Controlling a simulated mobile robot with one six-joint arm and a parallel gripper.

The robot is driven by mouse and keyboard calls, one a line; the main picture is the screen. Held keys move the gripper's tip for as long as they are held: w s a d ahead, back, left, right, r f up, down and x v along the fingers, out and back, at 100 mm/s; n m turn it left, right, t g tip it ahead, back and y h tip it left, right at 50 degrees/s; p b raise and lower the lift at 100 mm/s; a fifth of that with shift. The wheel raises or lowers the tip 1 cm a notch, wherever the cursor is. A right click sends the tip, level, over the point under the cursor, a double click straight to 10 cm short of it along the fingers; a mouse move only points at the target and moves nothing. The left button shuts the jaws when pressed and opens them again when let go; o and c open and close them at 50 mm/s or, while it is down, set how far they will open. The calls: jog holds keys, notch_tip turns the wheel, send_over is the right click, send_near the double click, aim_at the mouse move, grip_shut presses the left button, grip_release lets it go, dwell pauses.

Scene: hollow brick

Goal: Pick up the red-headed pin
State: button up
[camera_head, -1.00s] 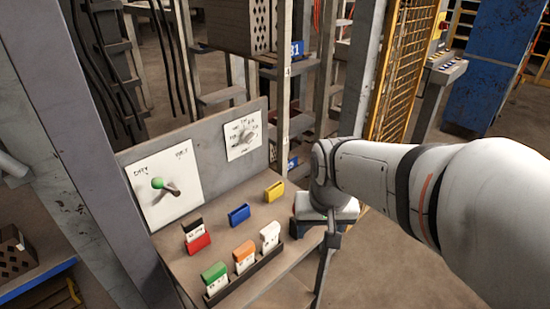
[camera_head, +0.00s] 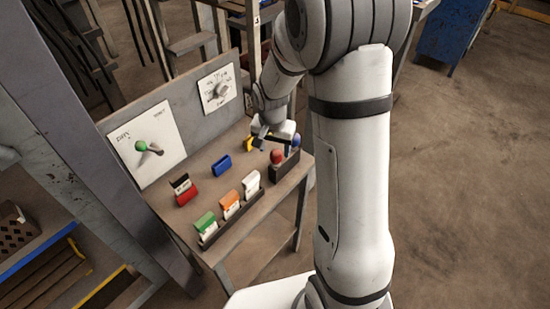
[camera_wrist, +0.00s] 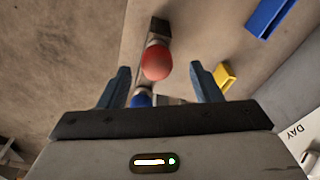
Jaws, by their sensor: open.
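The red-headed pin (camera_head: 277,157) stands in a dark holder (camera_head: 285,176) at the right end of the workbench. In the wrist view its round red head (camera_wrist: 157,62) lies ahead of and between my fingertips, apart from both. My gripper (camera_wrist: 160,78) is open and empty; in the head view it (camera_head: 276,134) hangs just behind and above the holder. A blue-headed pin (camera_head: 296,140) stands beside the red one; in the wrist view its blue head (camera_wrist: 141,99) shows between my fingers, partly hidden by my gripper body. The shafts of the pins are mostly hidden.
A yellow block (camera_head: 249,144) lies close to my gripper, with a blue block (camera_head: 222,166) further left. A rack of labelled tags (camera_head: 230,218) stands along the front edge. The bench middle (camera_head: 205,175) has free room.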

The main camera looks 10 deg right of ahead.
aim_at(276, 152)
jog(key=shift+w+d+f+p, duration=0.15)
jog(key=shift+f+p, duration=0.1)
jog(key=shift+f, duration=0.8)
jog(key=shift+s+d+f+p, duration=0.1)
jog(key=shift+d+f+p, duration=0.1)
jog(key=shift+f, duration=0.85)
jog(key=shift+c, duration=0.5)
jog(key=shift+w, duration=0.1)
jog(key=c, duration=1)
